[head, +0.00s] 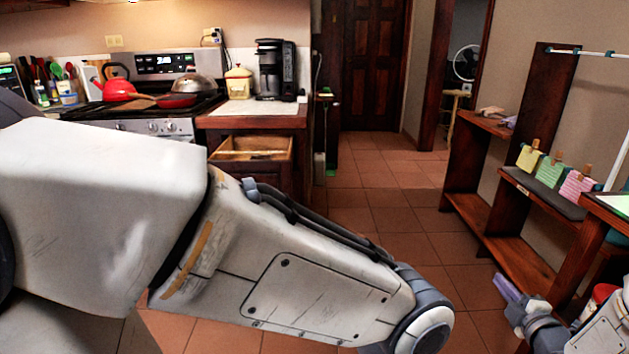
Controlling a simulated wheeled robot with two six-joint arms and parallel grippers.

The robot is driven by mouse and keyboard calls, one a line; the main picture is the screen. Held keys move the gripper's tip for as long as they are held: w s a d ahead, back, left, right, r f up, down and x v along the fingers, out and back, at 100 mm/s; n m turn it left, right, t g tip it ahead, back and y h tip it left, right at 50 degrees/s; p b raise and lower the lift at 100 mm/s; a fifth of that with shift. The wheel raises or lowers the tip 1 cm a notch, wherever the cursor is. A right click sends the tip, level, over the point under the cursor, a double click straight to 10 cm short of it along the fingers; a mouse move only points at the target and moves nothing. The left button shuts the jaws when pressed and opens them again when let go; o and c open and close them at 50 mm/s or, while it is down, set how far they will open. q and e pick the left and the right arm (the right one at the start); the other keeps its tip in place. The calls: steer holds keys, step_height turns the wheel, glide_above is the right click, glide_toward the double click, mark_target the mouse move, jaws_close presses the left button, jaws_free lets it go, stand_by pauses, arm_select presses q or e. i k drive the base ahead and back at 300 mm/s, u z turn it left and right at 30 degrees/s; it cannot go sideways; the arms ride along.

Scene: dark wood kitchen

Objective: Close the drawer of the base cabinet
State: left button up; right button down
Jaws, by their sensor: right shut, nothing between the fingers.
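The drawer (252,146) of the base cabinet (301,153) stands open below the countertop, right of the stove. Its pale wooden inside shows from above. The lower part of the cabinet is partly hidden by my left arm, which crosses the picture from the left. My left gripper is out of view past the bottom edge. My right gripper (507,291) is at the lower right, shut and empty, with its purple-grey fingers pointing up and left. It is far from the drawer, near the wooden shelf unit.
A coffee maker (275,69) and a yellow canister (238,82) stand on the countertop (252,110). The stove (157,90) holds a red kettle and pans. A wooden shelf unit (478,213) stands at the right. The tiled floor (375,203) in the middle is clear.

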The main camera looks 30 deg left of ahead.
mark_target(254, 162)
steer(key=u, duration=0.35)
steer(key=i, duration=0.6)
steer(key=u, duration=1.05)
steer(key=i, duration=0.3)
steer(key=u, duration=0.25)
